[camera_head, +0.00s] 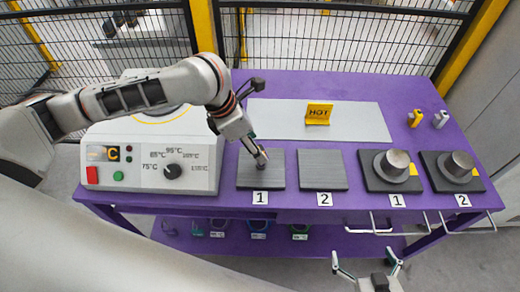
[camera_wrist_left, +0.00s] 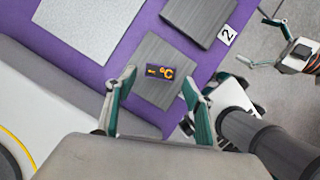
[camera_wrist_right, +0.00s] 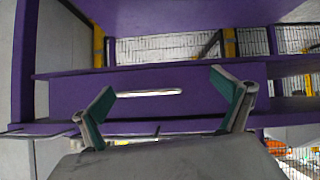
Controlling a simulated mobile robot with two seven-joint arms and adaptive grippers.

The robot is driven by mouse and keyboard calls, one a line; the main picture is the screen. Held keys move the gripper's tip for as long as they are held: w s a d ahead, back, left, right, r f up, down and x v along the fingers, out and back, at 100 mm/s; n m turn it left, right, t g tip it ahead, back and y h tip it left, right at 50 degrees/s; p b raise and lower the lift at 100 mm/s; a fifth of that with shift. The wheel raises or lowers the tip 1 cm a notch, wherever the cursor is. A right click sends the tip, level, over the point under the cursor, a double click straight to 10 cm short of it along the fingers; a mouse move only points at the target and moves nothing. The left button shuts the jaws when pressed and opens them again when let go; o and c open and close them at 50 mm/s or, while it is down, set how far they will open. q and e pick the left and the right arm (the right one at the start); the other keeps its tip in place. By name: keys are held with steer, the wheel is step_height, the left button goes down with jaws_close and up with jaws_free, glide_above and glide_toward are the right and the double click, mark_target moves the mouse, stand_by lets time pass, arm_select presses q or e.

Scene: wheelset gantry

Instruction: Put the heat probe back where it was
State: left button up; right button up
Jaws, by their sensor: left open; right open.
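A small dark block with a lit orange °C display, which looks like the heat probe (camera_wrist_left: 160,71), is on the grey pad marked 1 (camera_head: 272,181). In the left wrist view it shows between my left gripper's fingers (camera_wrist_left: 157,84), with gaps on both sides. In the head view my left gripper (camera_head: 259,159) points down over that pad and mostly hides the probe. The left gripper is open. My right gripper (camera_head: 366,264) is open and empty in front of the table, and in the right wrist view its fingers (camera_wrist_right: 163,88) face the purple table frame.
A white heater box (camera_head: 140,178) with buttons and a knob stands left. Grey pad 2 (camera_head: 322,170) is bare. Two dark plates bear metal cylinders (camera_head: 396,162) at right. A HOT sign (camera_head: 319,113) stands on a grey sheet behind. Yellow (camera_head: 415,118) and grey (camera_head: 440,119) pieces stand back right.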

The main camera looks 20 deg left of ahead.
arm_select(q)
steer(key=v, duration=0.7)
steer(key=shift+p, duration=0.3)
arm_select(e)
steer(key=shift+s+d+f, duration=0.2)
steer(key=shift+d, duration=0.3)
steer(key=shift+a, duration=0.15)
